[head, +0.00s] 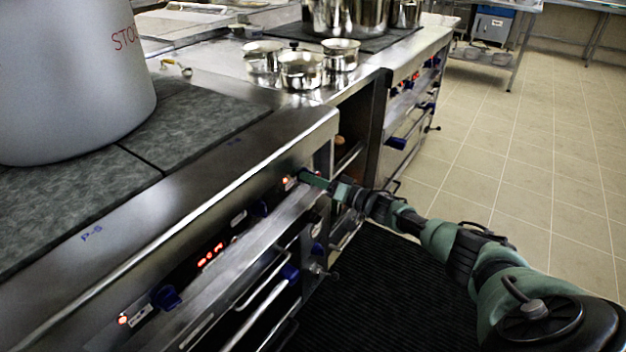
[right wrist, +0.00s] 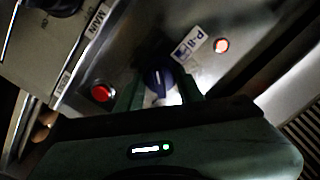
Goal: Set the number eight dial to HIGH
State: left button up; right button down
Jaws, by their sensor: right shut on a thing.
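In the right wrist view a dark blue dial (right wrist: 158,81) with a pale pointer line sits on the steel front panel. A label (right wrist: 188,45) starting with P is beside it; its number is hard to read. My left gripper is not in view.
A large stockpot (head: 75,75) stands on the near stove top. Blue dials (head: 166,297) and a red display (head: 210,255) line its panel. Handles (head: 262,310) stick out below. A red button (right wrist: 101,93) is near my fingers. Tiled floor (head: 530,150) at right is clear.

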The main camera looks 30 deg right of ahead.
jog(key=c, duration=0.9)
grip_release()
pick_arm(q)
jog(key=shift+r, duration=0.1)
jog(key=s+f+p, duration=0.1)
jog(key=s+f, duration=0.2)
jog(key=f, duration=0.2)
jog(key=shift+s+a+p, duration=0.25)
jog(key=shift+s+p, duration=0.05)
jog(key=shift+p, duration=0.1)
pick_arm(e)
jog(key=v, duration=0.7)
jog(key=shift+s, duration=0.4)
jog(key=shift+d, duration=0.15)
